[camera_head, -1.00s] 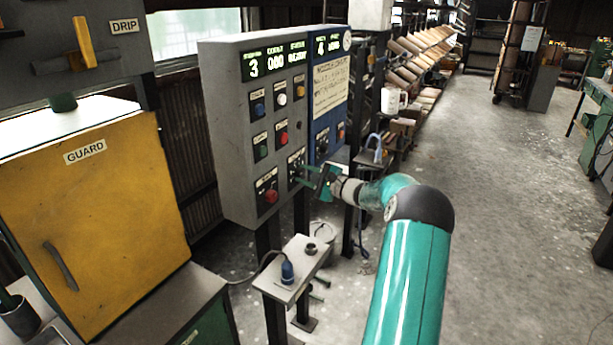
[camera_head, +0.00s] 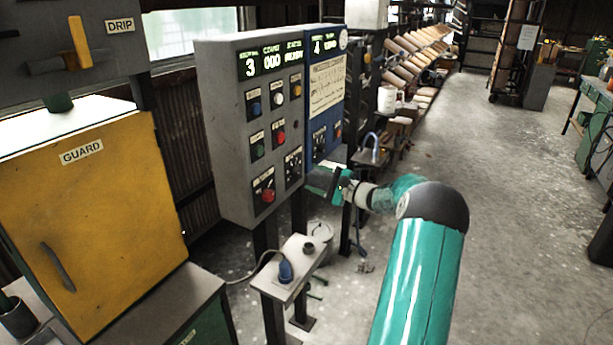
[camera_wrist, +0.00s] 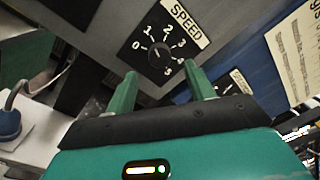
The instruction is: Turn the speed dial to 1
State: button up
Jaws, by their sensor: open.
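The speed dial (camera_wrist: 159,55) is a black round knob on a black plate numbered 0 to 5, under a SPEED label (camera_wrist: 174,23) in the wrist view. Its pale mark is small, and I cannot tell surely which number it points to. In the head view the dial plate (camera_head: 293,163) is low on the grey control panel. My gripper (camera_wrist: 163,88) is open, its two green fingers apart and below the dial in the wrist view. The knob is not between the fingers. In the head view my gripper (camera_head: 318,180) is just right of the dial plate, in front of the blue panel's lower edge.
The grey panel (camera_head: 225,135) carries several buttons and a red knob (camera_head: 268,195). A blue panel (camera_head: 326,95) adjoins it on the right. A small stand (camera_head: 283,290) with a blue plug (camera_head: 286,271) is below.

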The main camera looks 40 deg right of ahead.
jog(key=v, duration=0.9)
jog(key=w+a+r+n+g+y, duration=0.2)
jog(key=a+n+g, duration=0.1)
jog(key=a, duration=0.5)
jog(key=w+a+r+n+g+y, duration=0.1)
jog(key=w+a+n+g, duration=0.1)
jog(key=a, duration=0.7)
jog(key=s+a+r+n+g+h, duration=0.1)
jog(key=s+a+n+g, duration=0.15)
jog(key=a, duration=0.55)
jog(key=s+a+r+n+g, duration=0.1)
jog(key=s+a+n+g, duration=0.2)
jog(key=a, duration=0.6)
jog(key=s+a+r+n+h, duration=0.1)
jog(key=s+a+n+h, duration=0.2)
jog(key=s, duration=0.7)
jog(key=s+a+r+n+g+h, duration=0.1)
jog(key=s+a+n+h, duration=0.3)
jog(key=s+a+n, duration=0.3)
jog(key=s+a, duration=0.3)
jog(key=shift+a+n, duration=0.35)
jog(key=shift+a, duration=0.05)
jog(key=shift+s+g, duration=0.1)
jog(key=shift+g, duration=0.15)
